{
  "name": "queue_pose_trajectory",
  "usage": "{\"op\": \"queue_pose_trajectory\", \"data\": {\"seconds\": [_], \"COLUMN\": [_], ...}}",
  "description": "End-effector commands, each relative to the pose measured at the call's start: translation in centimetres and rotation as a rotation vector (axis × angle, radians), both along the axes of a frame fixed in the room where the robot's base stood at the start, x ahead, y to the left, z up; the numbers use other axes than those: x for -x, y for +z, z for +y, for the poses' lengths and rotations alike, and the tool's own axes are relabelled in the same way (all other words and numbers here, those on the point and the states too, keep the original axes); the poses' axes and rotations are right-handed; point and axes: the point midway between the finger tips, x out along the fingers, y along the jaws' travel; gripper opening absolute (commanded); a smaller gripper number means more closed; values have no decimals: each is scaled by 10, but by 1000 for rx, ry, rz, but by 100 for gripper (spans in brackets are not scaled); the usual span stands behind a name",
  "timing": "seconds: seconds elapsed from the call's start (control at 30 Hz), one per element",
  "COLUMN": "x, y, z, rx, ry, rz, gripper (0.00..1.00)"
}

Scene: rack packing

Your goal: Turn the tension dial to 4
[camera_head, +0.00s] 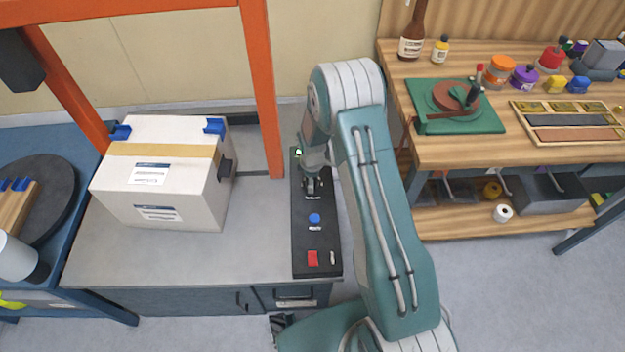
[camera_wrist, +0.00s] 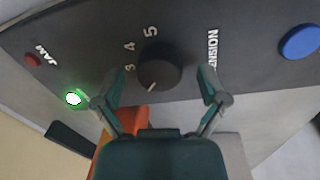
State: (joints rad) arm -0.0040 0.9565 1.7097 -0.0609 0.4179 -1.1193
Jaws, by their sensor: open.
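The black round tension dial (camera_wrist: 160,66) sits on the dark control panel, with the numbers 3, 4 and 5 (camera_wrist: 130,46) beside it and the word TENSION to its right. Its white pointer mark faces the lower left in the wrist view, away from the 4 and past the 3. Lower numbers are not visible. My gripper (camera_wrist: 158,98) is open, with one finger to each side below the dial and nothing between them.
A lit green lamp (camera_wrist: 73,98) and a red JAM lamp (camera_wrist: 32,60) are left of the dial; a blue button (camera_wrist: 300,42) is to its right. A red switch (camera_head: 313,258) is near the panel's front. A taped white carton (camera_head: 158,190) stands left on the grey bench.

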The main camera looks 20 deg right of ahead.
Motion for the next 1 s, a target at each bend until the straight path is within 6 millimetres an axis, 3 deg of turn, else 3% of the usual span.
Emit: {"op": "queue_pose_trajectory", "data": {"seconds": [0.3,0.37,0.5,1.0], "x": [-1,-1,-1,-1], "y": [-4,-4,-4,-5], "z": [0,0,0,0], "rx": [-1,-1,-1,-1], "ry": [-1,-1,-1,-71], "rz": [-1,-1,-1,-2], "gripper": [92,70,10,10]}}
